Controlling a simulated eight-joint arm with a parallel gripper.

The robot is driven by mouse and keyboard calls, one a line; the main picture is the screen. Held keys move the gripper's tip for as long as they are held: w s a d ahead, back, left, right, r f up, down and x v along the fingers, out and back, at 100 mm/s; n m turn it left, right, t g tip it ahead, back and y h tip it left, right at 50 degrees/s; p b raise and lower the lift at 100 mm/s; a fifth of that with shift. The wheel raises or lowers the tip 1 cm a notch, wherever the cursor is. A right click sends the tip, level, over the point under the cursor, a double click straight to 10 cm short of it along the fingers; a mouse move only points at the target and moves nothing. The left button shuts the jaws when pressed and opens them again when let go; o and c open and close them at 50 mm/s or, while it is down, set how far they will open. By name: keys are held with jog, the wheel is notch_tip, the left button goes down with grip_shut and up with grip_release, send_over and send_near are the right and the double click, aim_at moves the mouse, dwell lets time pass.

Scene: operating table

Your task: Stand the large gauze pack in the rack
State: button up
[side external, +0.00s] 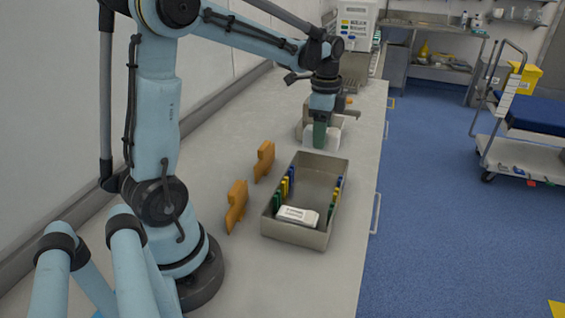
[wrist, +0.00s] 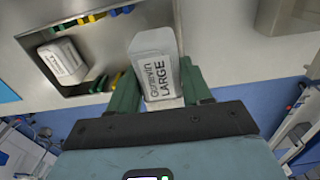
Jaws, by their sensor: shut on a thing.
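The large gauze pack (wrist: 160,80) is white with "LARGE" printed on its label, and sits between the green fingers of my gripper (wrist: 158,66) in the wrist view. In the side view my gripper (side external: 320,136) is above the counter just beyond the far end of a steel tray; white surfaces show around the fingers, but the pack's outline is unclear there. The steel tray (side external: 322,238) has green, yellow and blue pieces along both long sides. No separate rack is clearly identifiable. A smaller white pack (side external: 297,215) lies in the tray's near end; it also shows in the wrist view (wrist: 62,60).
Two orange upright pieces stand left of the tray, one nearer (side external: 236,205) and one farther (side external: 264,161). Another orange-brown item (side external: 347,104) is behind my gripper. The counter (side external: 225,270) is clear in front. A wall stands along the left.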

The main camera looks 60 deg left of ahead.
jog(key=shift+f, duration=4.35)
jog(key=o, duration=1.1)
jog(key=shift+r, duration=0.1)
notch_tip(320, 180, up, 12)
